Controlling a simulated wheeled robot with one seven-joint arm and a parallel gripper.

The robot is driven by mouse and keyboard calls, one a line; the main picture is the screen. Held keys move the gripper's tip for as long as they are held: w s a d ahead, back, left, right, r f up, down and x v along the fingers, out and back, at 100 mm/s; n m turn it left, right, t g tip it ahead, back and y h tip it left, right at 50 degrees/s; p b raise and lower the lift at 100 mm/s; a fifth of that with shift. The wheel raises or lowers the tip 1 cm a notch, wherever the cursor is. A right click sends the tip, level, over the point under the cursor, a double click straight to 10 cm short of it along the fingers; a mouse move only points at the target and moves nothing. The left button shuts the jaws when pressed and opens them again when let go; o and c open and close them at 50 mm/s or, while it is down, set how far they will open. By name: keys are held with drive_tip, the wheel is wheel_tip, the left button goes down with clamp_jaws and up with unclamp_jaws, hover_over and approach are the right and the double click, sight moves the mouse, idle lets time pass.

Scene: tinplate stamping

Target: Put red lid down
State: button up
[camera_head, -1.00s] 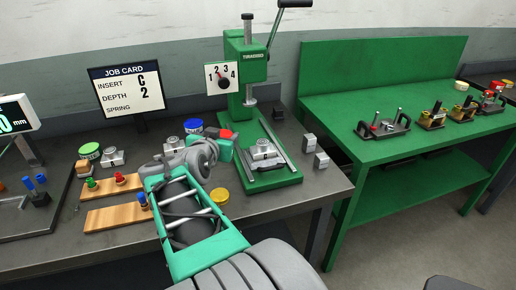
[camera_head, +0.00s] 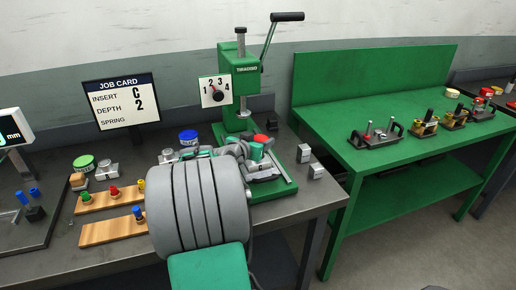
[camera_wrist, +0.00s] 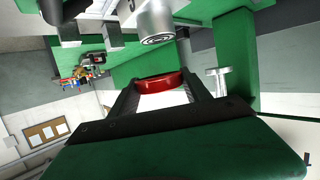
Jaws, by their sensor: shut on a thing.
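The red lid (camera_wrist: 161,82) is held between the two dark fingers of my gripper (camera_wrist: 162,90) in the wrist view. In the head view the red lid (camera_head: 261,138) shows as a small red patch beside the green press (camera_head: 237,75). My gripper (camera_head: 263,152) is above the press base (camera_head: 284,185), below and in front of the press head. My arm hides much of the base and the die area. In the wrist view a metal cylinder (camera_wrist: 154,24), seemingly part of the press, is close to the lid.
A blue lid (camera_head: 188,137) and a green lid (camera_head: 83,162) stand on the grey bench. Wooden peg boards (camera_head: 112,232) lie at left, and metal blocks (camera_head: 304,153) at right. A green table (camera_head: 395,105) with several fixtures stands further right. The job card (camera_head: 121,97) stands behind.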

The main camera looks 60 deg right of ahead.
drive_tip(key=shift+w+d+f, duration=0.2)
drive_tip(key=shift+d+f, duration=0.05)
drive_tip(key=shift+f, duration=0.1)
wheel_tip(320, 180, down, 4)
drive_tip(key=shift+w+d+r+p, duration=0.15)
drive_tip(key=shift+r+p, duration=0.1)
drive_tip(key=shift+p, duration=0.15)
drive_tip(key=shift+f+b, duration=0.25)
drive_tip(key=shift+b, duration=0.1)
drive_tip(key=o, duration=1.5)
drive_tip(key=shift+r, duration=0.1)
drive_tip(key=shift+c, duration=0.2)
